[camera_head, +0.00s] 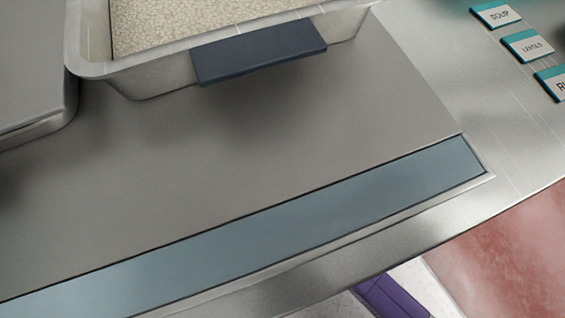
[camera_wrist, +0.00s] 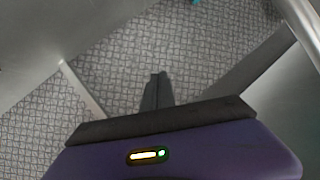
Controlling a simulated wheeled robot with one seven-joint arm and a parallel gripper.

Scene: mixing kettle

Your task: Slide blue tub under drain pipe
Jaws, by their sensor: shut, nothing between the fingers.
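I cannot make out a blue tub or a drain pipe in either view. A tiny teal patch (camera_wrist: 195,2) is cut off by the top edge of the wrist view, too small to identify. My gripper (camera_wrist: 158,76) is shut and empty, its two dark fingers together over a grey patterned floor. I cannot tell its distance from the tub or the pipe.
A metal counter (camera_head: 250,150) with a blue-grey front strip (camera_head: 290,222) fills the head view. On it stands a metal pan (camera_head: 140,82) of pale grain with a dark blue handle (camera_head: 258,53). Teal-edged labels (camera_head: 527,45) lie right. Patterned floor (camera_wrist: 200,65) lies between metal surfaces.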

